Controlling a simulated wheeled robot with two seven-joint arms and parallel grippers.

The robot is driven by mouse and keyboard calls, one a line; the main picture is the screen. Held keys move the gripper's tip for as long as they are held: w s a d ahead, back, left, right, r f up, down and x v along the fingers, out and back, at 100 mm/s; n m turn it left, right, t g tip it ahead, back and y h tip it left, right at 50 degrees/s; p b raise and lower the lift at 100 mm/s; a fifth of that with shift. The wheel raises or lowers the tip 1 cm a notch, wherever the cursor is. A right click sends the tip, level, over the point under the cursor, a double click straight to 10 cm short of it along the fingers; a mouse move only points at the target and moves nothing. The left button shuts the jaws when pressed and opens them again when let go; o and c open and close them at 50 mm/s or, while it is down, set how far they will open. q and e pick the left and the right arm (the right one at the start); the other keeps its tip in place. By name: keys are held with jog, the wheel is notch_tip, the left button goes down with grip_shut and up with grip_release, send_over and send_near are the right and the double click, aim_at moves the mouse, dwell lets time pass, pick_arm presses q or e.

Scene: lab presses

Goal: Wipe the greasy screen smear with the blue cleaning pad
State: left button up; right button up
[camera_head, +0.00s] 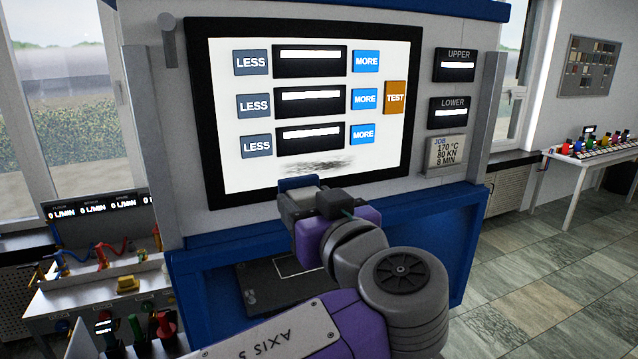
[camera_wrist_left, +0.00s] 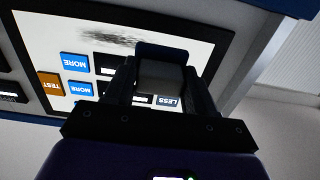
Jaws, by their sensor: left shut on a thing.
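The greasy smear (camera_head: 318,164) is a dark grey streak low on the white screen (camera_head: 230,170), below the bottom LESS and MORE buttons. It also shows in the left wrist view (camera_wrist_left: 108,39), where the screen appears turned over. My left gripper (camera_head: 318,202) is shut on the cleaning pad (camera_head: 298,183), just below the smear at the screen's lower edge. The pad shows a blue face and a grey block behind it, held between the fingers in the left wrist view (camera_wrist_left: 160,76). I cannot tell whether the pad touches the screen. My right gripper is out of view.
The screen sits in a black frame on a grey and blue press (camera_head: 190,235). An orange TEST button (camera_head: 395,97) is at the screen's right. A bench with hoses and knobs (camera_head: 125,285) stands at left. A table with coloured items (camera_head: 590,150) is at far right.

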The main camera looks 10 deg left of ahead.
aim_at(293, 187)
pick_arm(q)
jog(key=shift+w+r, duration=0.1)
jog(key=shift+w, duration=0.15)
jog(key=shift+a+r, duration=0.2)
jog(key=shift+a, duration=0.15)
jog(key=shift+w+a+p, duration=0.1)
jog(key=shift+a+p, duration=0.2)
jog(key=shift+p, duration=0.05)
jog(key=x, duration=0.3)
jog(key=shift+d+p, duration=0.15)
jog(key=shift+p, duration=0.2)
jog(key=shift+w+a, duration=0.3)
jog(key=shift+w, duration=0.15)
jog(key=shift+x, duration=1.1)
jog(key=shift+d, duration=0.15)
